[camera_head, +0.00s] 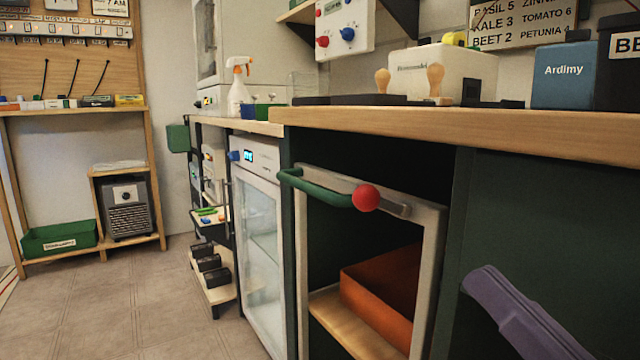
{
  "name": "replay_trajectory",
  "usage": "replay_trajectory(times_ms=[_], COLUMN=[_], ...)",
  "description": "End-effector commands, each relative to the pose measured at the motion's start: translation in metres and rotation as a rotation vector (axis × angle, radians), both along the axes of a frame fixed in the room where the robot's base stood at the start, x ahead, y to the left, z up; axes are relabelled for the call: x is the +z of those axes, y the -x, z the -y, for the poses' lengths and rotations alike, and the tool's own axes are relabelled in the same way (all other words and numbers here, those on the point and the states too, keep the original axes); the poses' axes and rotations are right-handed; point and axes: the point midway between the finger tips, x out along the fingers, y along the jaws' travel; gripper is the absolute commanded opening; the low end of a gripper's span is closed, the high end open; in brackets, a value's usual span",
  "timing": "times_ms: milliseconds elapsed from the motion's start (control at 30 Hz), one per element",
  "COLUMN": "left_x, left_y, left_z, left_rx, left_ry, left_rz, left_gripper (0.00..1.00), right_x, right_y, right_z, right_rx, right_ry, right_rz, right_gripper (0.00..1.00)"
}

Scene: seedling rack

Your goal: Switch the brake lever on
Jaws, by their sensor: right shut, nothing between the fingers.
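A red ball knob (366,198), which looks like the end of the brake lever, sits at the right end of a green handle bar (318,188). A short grey bar or plate (398,208) shows just right of the knob, on the top of a pale-framed rack (432,270) under the counter. How the lever is joined is partly hidden by the knob. My right gripper (482,284) is purple, enters from the lower right and is shut and empty. It is right of and below the knob, clearly apart from it. My left gripper is not in view.
The wooden counter edge (450,122) runs above the rack. An orange bin (385,290) stands inside the rack. A glass-door fridge (262,240) is to the left, and a dark green panel (550,220) is on the right. The floor (110,310) at left is clear.

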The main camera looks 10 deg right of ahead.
Motion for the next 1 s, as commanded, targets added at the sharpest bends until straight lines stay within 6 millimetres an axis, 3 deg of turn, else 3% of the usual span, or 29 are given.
replay_trajectory(times_ms=[300,533,700,1000], left_x=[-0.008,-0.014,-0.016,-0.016], left_y=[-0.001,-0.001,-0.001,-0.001], left_z=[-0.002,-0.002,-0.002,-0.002], left_rx=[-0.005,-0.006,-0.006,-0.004], left_ry=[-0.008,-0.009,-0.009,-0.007], left_rz=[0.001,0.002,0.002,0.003], left_gripper=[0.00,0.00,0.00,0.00], right_x=[0.029,0.046,0.052,0.054], right_y=[-0.062,-0.099,-0.113,-0.117], right_z=[-0.019,-0.031,-0.036,-0.037], right_rx=[0.000,0.000,0.000,0.000], right_ry=[-0.002,-0.002,-0.002,-0.001], right_rz=[0.008,0.003,0.002,-0.001], right_gripper=[0.00,0.00,0.00,0.00])
